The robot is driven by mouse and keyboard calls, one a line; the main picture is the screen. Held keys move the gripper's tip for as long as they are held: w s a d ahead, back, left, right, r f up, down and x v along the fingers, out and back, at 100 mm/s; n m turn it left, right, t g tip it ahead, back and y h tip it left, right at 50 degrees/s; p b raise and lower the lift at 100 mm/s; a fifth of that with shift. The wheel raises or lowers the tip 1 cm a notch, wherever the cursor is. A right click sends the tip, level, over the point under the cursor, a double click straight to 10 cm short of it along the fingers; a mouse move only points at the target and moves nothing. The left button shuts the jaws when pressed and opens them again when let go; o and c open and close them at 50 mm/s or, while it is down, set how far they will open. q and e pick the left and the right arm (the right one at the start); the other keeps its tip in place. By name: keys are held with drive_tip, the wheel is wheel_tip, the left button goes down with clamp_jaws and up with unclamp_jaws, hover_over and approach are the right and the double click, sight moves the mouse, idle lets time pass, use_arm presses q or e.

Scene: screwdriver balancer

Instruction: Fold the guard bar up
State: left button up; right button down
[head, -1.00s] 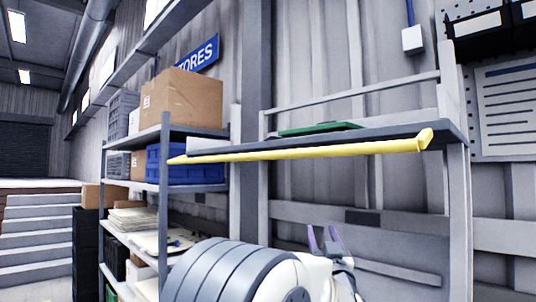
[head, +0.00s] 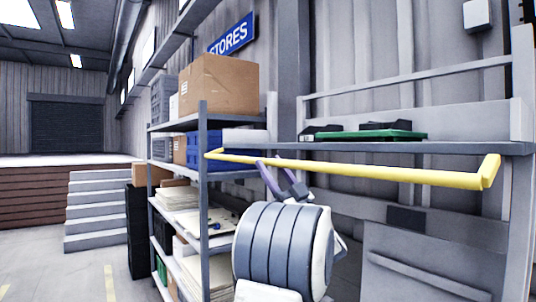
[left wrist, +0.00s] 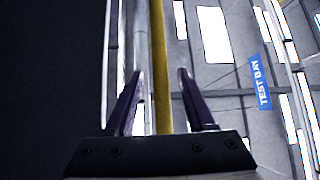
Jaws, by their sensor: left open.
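The yellow guard bar (head: 350,169) runs along the front of the bench, roughly level, with a short bent arm at each end. My left gripper (head: 276,163) is below the bar near its left end, with its purple fingers pointing up. Its fingertips reach about the bar's height in the head view. In the left wrist view the bar (left wrist: 158,60) shows between the two open fingers (left wrist: 160,72), with a gap on each side. I cannot tell whether it touches the palm. My right gripper is out of view.
A green board (head: 380,134) and dark items lie on the bench top (head: 440,147) behind the bar. A shelf rack (head: 203,190) with boxes and papers stands to the left. A blue STORES sign (head: 232,34) hangs on the wall. The floor at left is clear.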

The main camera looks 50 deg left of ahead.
use_arm(q)
drive_tip(key=shift+x, duration=0.9)
clamp_jaws()
idle(0.8)
